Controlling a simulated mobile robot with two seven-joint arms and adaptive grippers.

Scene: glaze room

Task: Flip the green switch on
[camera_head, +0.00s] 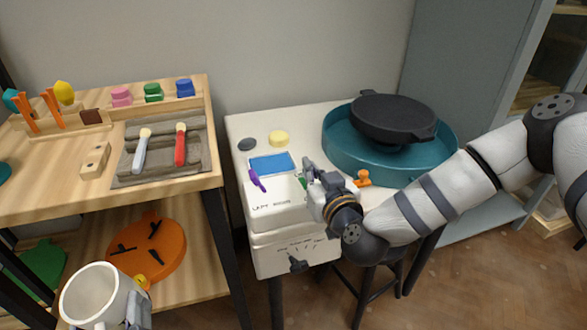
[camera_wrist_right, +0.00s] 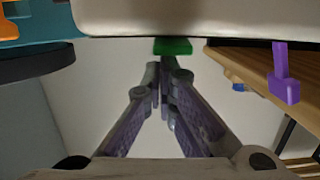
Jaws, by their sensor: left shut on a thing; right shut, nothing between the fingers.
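The green switch (camera_head: 302,183) is on the top of the white control box (camera_head: 270,222), partly hidden behind my right gripper (camera_head: 308,168). In the right wrist view the green switch (camera_wrist_right: 172,46) shows just beyond the closed fingertips of my right gripper (camera_wrist_right: 163,68); I cannot tell whether they touch. My right gripper is shut and empty. My left gripper (camera_head: 138,312) is at the bottom left, shut on a white mug (camera_head: 85,295), which hides part of it.
A purple switch (camera_head: 257,181) is left of the green one and an orange switch (camera_head: 362,178) is right of it. A teal basin (camera_head: 342,150) with a black pan (camera_head: 392,113) stands behind. A wooden bench (camera_head: 60,190) with tools is at the left.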

